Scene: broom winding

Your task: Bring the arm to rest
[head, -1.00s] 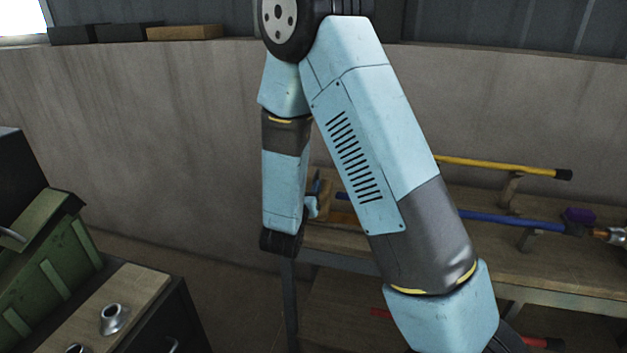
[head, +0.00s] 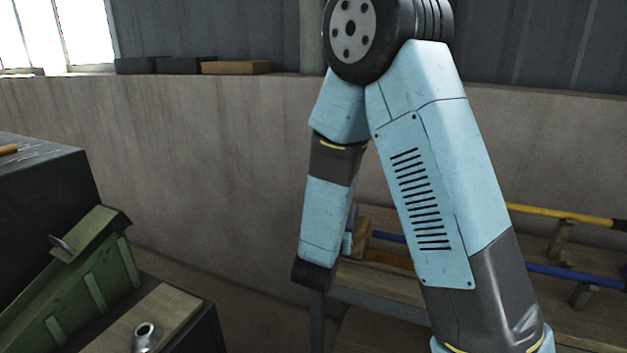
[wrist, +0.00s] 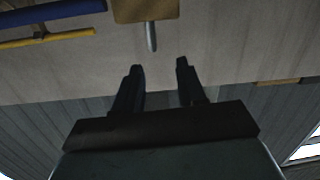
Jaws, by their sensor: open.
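My arm fills the middle and right of the head view, bent at a high joint, with its far links hanging down in front of the wall. In the wrist view my gripper (wrist: 159,66) has its two dark fingers apart, with nothing between them. The fingertips are not made out in the head view. The broom parts are on the bench behind my arm: a yellow pole (head: 565,215) and a blue pole (head: 570,277). Both also show at the top left of the wrist view, the blue one (wrist: 50,12) and the yellow one (wrist: 60,38).
A wooden bench (head: 390,320) stands behind my arm along the concrete wall (head: 220,150). A wooden block (wrist: 130,8) with a metal peg shows beyond the fingers. At left are a green bin (head: 75,275) and a dark cabinet with a metal fitting (head: 145,337) on top.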

